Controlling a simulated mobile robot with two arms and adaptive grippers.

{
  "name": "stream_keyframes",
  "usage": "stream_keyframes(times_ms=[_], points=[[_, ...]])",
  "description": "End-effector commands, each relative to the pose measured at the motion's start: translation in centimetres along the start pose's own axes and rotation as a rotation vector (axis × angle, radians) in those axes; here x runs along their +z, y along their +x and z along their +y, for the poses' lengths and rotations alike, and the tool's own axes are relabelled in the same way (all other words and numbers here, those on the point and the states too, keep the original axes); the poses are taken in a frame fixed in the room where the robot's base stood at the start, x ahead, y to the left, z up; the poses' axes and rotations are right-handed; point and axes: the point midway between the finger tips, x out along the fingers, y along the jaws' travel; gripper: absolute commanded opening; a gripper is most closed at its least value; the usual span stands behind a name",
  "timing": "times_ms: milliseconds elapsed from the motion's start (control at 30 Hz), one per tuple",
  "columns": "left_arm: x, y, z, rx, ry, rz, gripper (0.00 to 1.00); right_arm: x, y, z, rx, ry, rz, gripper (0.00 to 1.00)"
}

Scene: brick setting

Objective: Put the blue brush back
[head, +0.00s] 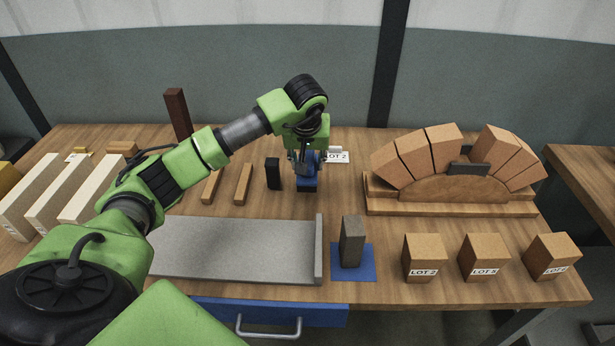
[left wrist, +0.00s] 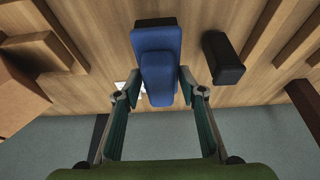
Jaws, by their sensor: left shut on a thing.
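The blue brush (head: 307,183) is at the back middle of the wooden table, below my left gripper (head: 307,160). In the left wrist view the brush (left wrist: 158,72) shows as a rounded blue grip over a wider blue block. My left gripper (left wrist: 158,88) is shut on the grip, with one finger on each side. I cannot tell whether the brush touches the table. My right gripper is not in view.
A black block (head: 273,174) stands close left of the brush; two wooden strips (head: 243,184) lie beyond. A brick arch (head: 430,155) stands right. A grey ledged slab (head: 240,250), a grey block (head: 352,241) on a blue mat (head: 368,266) and labelled bricks (head: 424,257) are nearer.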

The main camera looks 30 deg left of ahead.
Motion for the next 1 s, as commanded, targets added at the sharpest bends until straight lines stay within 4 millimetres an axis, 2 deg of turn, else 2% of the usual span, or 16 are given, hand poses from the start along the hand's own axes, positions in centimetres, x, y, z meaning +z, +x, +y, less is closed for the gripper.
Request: stream_keyframes(times_ms=[167,400,767,800,833,867,1000], points=[[0.5,1.2,0.0,0.001,0.0,0.0,0.14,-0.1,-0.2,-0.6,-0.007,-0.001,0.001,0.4],[1.7,4.0,0.0,0.001,0.001,-0.001,0.14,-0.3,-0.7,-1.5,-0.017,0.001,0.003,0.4],[1.8,4.5,0.0,0.001,0.0,0.003,0.14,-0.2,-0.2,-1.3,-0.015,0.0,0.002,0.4],[1.8,4.5,0.0,0.001,0.0,0.002,0.42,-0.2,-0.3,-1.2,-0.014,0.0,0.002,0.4],[1.8,4.4,0.0,0.001,0.0,0.002,0.5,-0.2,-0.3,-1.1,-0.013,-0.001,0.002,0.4],[1.8,4.4,0.0,0.001,0.0,0.002,0.54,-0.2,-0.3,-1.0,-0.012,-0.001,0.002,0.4],[1.9,4.4,0.0,0.001,0.0,0.001,0.54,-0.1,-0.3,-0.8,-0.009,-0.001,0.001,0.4]])
